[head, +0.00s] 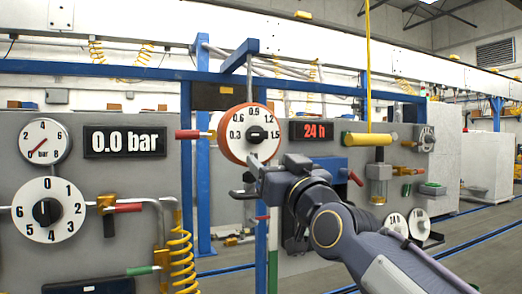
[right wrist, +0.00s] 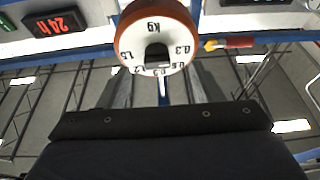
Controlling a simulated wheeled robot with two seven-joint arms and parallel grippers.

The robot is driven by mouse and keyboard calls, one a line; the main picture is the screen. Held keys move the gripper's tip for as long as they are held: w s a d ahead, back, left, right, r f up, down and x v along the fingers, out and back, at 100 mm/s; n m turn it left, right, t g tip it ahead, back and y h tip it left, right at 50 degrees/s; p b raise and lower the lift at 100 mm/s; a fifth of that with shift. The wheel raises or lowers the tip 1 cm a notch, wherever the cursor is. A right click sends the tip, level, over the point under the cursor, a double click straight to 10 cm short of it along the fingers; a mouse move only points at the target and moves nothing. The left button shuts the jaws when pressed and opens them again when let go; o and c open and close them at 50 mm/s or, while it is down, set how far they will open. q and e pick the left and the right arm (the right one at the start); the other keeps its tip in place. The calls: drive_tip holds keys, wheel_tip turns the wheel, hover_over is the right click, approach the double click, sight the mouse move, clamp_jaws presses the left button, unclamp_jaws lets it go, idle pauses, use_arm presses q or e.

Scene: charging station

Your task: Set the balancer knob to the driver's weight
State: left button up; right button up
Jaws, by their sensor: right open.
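The balancer (head: 232,147) is a round white dial with an orange rim, marked 0.3 to 1.5, hanging from the blue frame. Its black knob (head: 257,135) sits at the centre; I cannot tell its exact setting. In the right wrist view the dial (right wrist: 140,35) appears upside down with "kg" on it, and its knob (right wrist: 156,54) shows. My right gripper (head: 247,178) is open and empty just below the dial. In the right wrist view its fingers (right wrist: 162,90) are apart, on either side below the dial. My left gripper is not in view. I cannot identify the driver or its weight.
A "24 h" display (head: 314,131) and a yellow cylinder (head: 369,139) are to the right. A red-handled valve (head: 188,134) is close left of the dial. A "0.0 bar" display (head: 124,142), a gauge (head: 43,141) and a numbered dial (head: 48,222) are farther left.

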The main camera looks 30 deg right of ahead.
sight(260, 137)
drive_tip(key=shift+t, duration=0.3)
drive_tip(key=w+r+p, duration=0.1)
drive_tip(key=w, duration=0.1)
drive_tip(key=w+r+p, duration=0.1)
drive_tip(key=r+p, duration=0.1)
drive_tip(key=w+d+r+p, duration=0.1)
drive_tip(key=w+p, duration=0.1)
drive_tip(key=shift+w+r, duration=0.3)
drive_tip(key=shift+r, duration=0.05)
drive_tip(key=shift+w+r+p, duration=0.15)
drive_tip(key=shift+w+p, duration=0.5)
drive_tip(key=shift+p, duration=0.05)
